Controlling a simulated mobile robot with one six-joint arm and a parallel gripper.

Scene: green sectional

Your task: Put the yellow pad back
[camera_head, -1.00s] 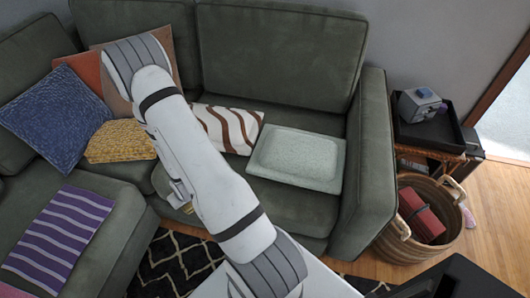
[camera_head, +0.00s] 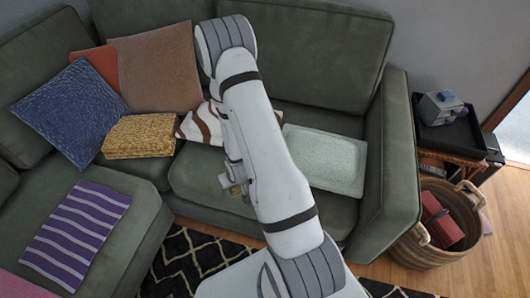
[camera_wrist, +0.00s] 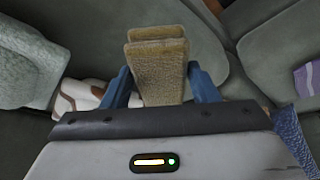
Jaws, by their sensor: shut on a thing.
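The yellow pad (camera_wrist: 157,82), a tan-yellow folded piece, is between the two blue fingers of my gripper (camera_wrist: 160,88) in the wrist view. The fingers are shut on it from both sides, and it sticks out beyond them. In the head view only a small yellowish part of the pad (camera_head: 235,189) shows beside my arm, above the sofa's front edge. My arm hides most of the gripper there. A folded yellow knit piece (camera_head: 141,136) lies on the seat at the left, apart from the gripper.
A pale green cushion (camera_head: 326,158) lies on the right seat, a brown-and-white striped cushion (camera_head: 203,122) behind my arm. Blue (camera_head: 70,112) and brown (camera_head: 158,68) pillows lean at the left. A purple striped cloth (camera_head: 76,233) covers the chaise. A basket (camera_head: 411,249) stands right of the sofa.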

